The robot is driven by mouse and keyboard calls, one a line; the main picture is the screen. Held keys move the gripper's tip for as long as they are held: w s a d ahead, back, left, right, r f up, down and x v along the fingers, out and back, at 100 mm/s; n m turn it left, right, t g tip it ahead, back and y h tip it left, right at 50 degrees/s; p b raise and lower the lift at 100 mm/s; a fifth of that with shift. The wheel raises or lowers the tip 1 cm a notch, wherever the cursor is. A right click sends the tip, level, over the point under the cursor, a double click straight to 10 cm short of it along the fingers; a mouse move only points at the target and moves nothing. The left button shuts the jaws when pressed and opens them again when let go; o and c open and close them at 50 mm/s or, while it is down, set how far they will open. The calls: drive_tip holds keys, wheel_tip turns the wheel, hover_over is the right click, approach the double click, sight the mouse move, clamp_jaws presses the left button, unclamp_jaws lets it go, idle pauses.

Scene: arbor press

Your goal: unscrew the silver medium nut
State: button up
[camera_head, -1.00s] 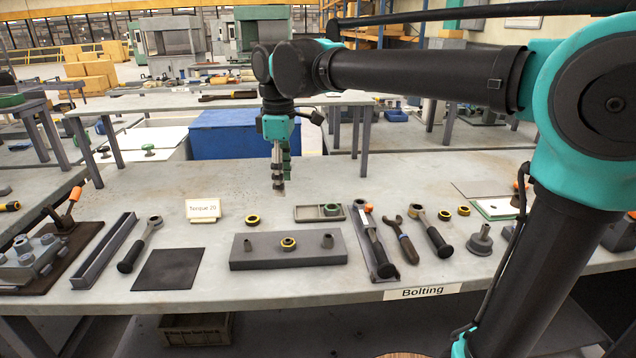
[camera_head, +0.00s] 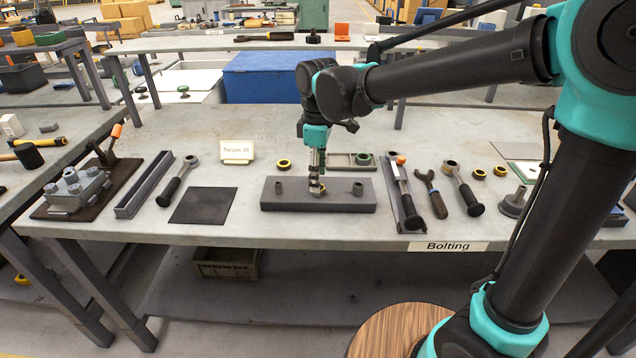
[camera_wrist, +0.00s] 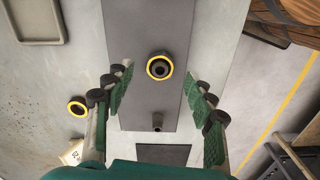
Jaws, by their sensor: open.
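A grey plate (camera_head: 335,204) lies on the bench with bare posts near its left end (camera_head: 279,187) and right end (camera_head: 357,189). At its middle post sits a nut with a yellow rim (camera_wrist: 160,66); I see no plainly silver nut on the plate. In the head view my gripper (camera_head: 316,187) points down at this nut and partly hides it. In the wrist view my gripper (camera_wrist: 158,82) is open, its green-padded fingers spread to either side of the nut with gaps visible. I cannot tell the exact height of the fingertips above the plate.
A loose yellow-rimmed ring (camera_head: 283,164) and a shallow tray (camera_head: 340,158) lie behind the plate. A dark mat (camera_head: 203,206) is to its left; a torque tool (camera_head: 408,205) and wrenches (camera_head: 432,194) are to its right. A small sign (camera_head: 237,151) stands behind.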

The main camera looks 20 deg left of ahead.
drive_tip(key=shift+f, duration=1.45)
